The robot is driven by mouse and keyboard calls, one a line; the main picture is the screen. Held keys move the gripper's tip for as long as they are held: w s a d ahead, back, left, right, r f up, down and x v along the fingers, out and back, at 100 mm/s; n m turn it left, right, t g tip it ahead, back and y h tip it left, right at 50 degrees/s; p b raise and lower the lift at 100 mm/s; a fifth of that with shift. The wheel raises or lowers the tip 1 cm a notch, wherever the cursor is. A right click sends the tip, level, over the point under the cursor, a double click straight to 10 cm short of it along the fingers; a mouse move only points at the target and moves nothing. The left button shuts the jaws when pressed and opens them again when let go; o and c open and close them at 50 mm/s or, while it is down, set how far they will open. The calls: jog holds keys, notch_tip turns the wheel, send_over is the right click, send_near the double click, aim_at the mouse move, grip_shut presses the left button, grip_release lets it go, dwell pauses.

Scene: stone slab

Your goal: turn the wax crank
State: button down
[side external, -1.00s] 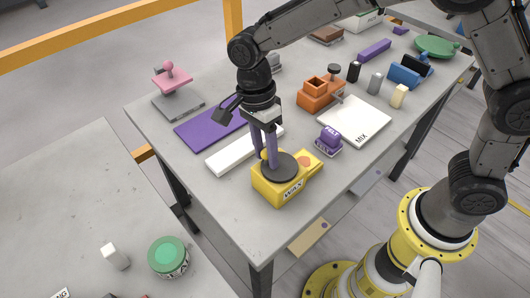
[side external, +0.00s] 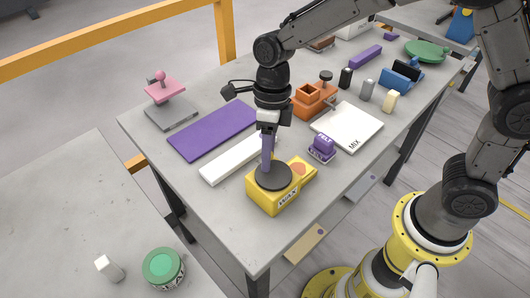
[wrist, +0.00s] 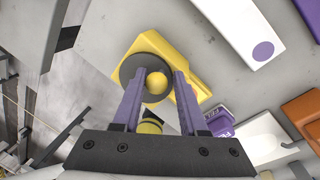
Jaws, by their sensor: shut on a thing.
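The yellow box marked WAX (side external: 286,199) stands at the near end of the slab. The wax crank, a dark round disc (side external: 279,181), lies on top of it; the disc also shows in the wrist view (wrist: 130,66). A round yellow knob (wrist: 157,83) rises from the disc. My gripper (side external: 267,166) points down over the disc. In the wrist view its two purple fingers (wrist: 159,76) stand on either side of the knob, shut on it. In the side view the fingers overlap and hide the knob.
A white bar (side external: 232,161) and a purple mat (side external: 212,131) lie to the left. A purple felt block (side external: 322,147) and a white MIX board (side external: 350,126) stand to the right. An orange device (side external: 313,103) stands behind. The slab's near corner is clear.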

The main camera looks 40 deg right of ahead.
aim_at(275, 163)
jog(key=shift+s+d+f+m, duration=0.15)
jog(key=shift+s+m, duration=0.15)
jog(key=shift+m, duration=0.45)
jog(key=shift+s+d+f+m, duration=0.15)
jog(key=shift+s+m, duration=0.15)
jog(key=shift+m, duration=0.45)
jog(key=c, duration=0.6)
grip_release()
jog(key=shift+a, duration=0.1)
jog(key=shift+w+r, duration=0.1)
jog(key=shift+w+r, duration=0.1)
jog(key=shift+r, duration=0.15)
jog(key=shift+w+d+r, duration=0.1)
jog(key=shift+d+r, duration=0.15)
jog(key=shift+r, duration=0.75)
jog(key=shift+d+r, duration=0.25)
jog(key=shift+r, duration=0.95)
jog(key=shift+d+r, duration=0.2)
jog(key=shift+r, duration=0.95)
